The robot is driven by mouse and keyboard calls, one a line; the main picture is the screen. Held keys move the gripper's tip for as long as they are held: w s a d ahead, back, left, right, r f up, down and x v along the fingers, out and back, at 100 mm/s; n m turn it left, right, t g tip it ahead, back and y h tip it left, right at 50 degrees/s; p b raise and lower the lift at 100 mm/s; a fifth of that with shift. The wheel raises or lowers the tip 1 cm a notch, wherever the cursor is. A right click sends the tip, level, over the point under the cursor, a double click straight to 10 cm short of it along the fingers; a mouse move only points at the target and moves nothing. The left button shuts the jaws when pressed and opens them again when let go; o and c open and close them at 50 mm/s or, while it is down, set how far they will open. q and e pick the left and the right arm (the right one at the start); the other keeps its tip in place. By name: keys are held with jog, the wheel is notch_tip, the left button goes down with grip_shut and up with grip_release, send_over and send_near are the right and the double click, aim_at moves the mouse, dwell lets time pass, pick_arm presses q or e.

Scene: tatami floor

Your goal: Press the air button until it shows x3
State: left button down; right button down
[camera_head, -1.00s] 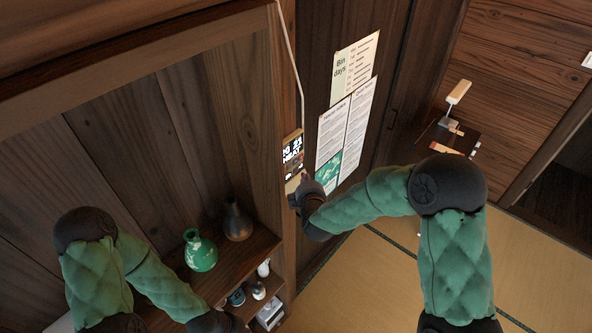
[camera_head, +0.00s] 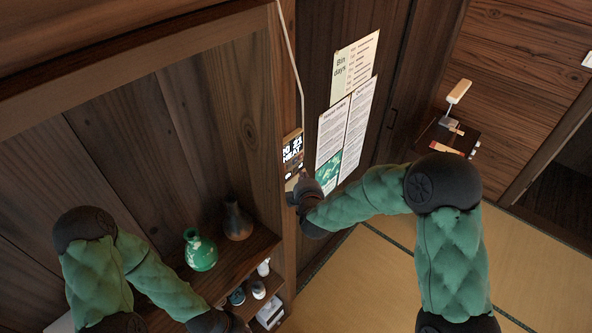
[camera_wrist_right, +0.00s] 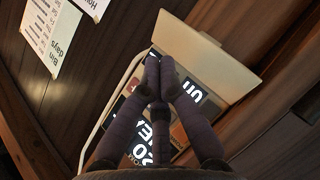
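The wall control panel (camera_head: 292,147) is a small upright unit with a lit dark display on the wooden post. Its display shows large white digits and what looks like "HEAT"; I cannot make out an air reading. My right gripper (camera_head: 299,176) is at the panel's lower end. In the right wrist view its fingers (camera_wrist_right: 160,68) are together at the tips, in front of the panel's display (camera_wrist_right: 140,150) and covering part of it. I cannot tell whether they touch it. My left gripper (camera_head: 232,326) is low at the shelf, mostly cut off by the picture's bottom edge.
A pale cable (camera_head: 291,60) runs down to the panel. Paper notices (camera_head: 345,125) hang on the wall to the right. A green vase (camera_head: 200,252) and a dark vase (camera_head: 237,220) stand on the shelf at lower left. A small side table (camera_head: 447,136) stands at right.

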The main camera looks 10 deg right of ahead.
jog(key=shift+a, duration=0.1)
dwell(0.6)
jog(key=shift+w+a, duration=0.2)
jog(key=shift+w, duration=0.1)
jog(key=shift+w+a, duration=0.15)
jog(key=shift+w, duration=0.1)
dwell(0.6)
jog(key=shift+w+a+r, duration=0.1)
jog(key=shift+a+r, duration=0.05)
dwell(0.5)
jog(key=shift+s+d, duration=0.55)
jog(key=shift+s, duration=0.05)
jog(key=shift+s+d+b, duration=0.15)
jog(key=shift+s+d, duration=0.65)
jog(key=shift+s, duration=0.2)
jog(key=shift+s+d+b, duration=0.15)
jog(key=shift+s+d, duration=0.6)
jog(key=shift+s, duration=0.2)
